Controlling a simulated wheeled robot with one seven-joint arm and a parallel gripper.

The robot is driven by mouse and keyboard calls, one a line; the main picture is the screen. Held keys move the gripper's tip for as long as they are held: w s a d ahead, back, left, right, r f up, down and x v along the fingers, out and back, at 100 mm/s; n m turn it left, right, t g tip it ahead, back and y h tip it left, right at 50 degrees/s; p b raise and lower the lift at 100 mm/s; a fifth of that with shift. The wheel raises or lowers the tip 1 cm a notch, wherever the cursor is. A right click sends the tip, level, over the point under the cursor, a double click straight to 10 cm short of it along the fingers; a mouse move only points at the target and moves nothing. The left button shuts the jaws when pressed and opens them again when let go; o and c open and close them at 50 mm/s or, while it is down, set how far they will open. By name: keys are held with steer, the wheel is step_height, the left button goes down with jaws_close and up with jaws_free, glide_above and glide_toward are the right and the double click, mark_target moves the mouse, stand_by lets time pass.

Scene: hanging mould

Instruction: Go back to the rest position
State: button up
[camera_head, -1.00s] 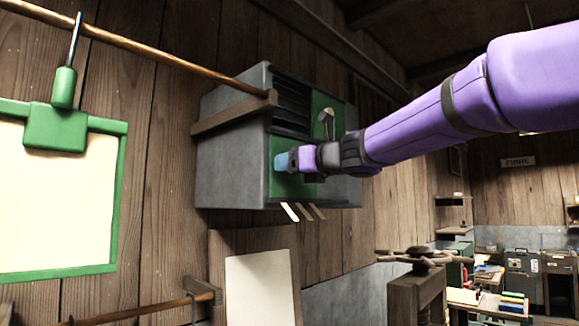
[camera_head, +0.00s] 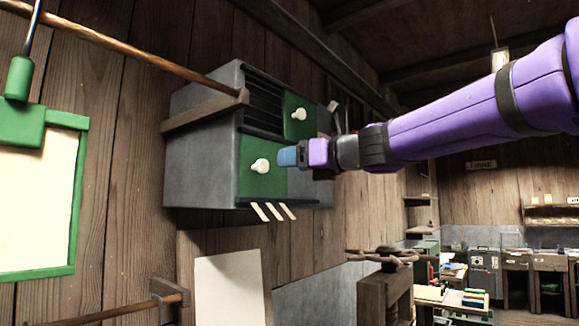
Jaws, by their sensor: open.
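My gripper (camera_head: 287,157) is at the end of my purple arm, in front of the grey wall box (camera_head: 205,145). Its blue tip shows in front of the right part of the lower green panel (camera_head: 263,182). A cream knob (camera_head: 260,166) on that panel is just left of the tip, with a small gap seen between them. A second cream knob (camera_head: 299,114) is on the upper green panel (camera_head: 296,128). The gripper holds nothing that I can see. The spread of its fingers is hard to make out from this side.
A wooden rod (camera_head: 130,45) runs to the box. A green-framed mould (camera_head: 35,200) hangs at left. Pale strips (camera_head: 273,211) stick out under the box. A dark wheel on a wooden post (camera_head: 386,258) stands below my arm. Cluttered desks (camera_head: 510,265) fill the far right.

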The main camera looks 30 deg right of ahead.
steer(key=s+a+f+n+g+h, duration=0.1)
steer(key=s+a+f+n+g, duration=0.2)
steer(key=f+n, duration=0.5)
steer(key=s+a+f+n+g+h, duration=0.1)
steer(key=s+a+f+n+g, duration=0.15)
steer(key=s+f+n, duration=0.45)
steer(key=s+a+f+n+g, duration=0.1)
steer(key=s+f+n+g, duration=0.25)
steer(key=f+n, duration=0.5)
steer(key=s+d+f+n+g+h, duration=0.2)
steer(key=s+f+n+h, duration=0.2)
steer(key=s+f+n, duration=0.2)
step_height(320, 180, down, 2)
steer(key=shift+d+f+n+g, duration=0.1)
steer(key=shift+d+n+g, duration=0.3)
steer(key=shift+n, duration=0.85)
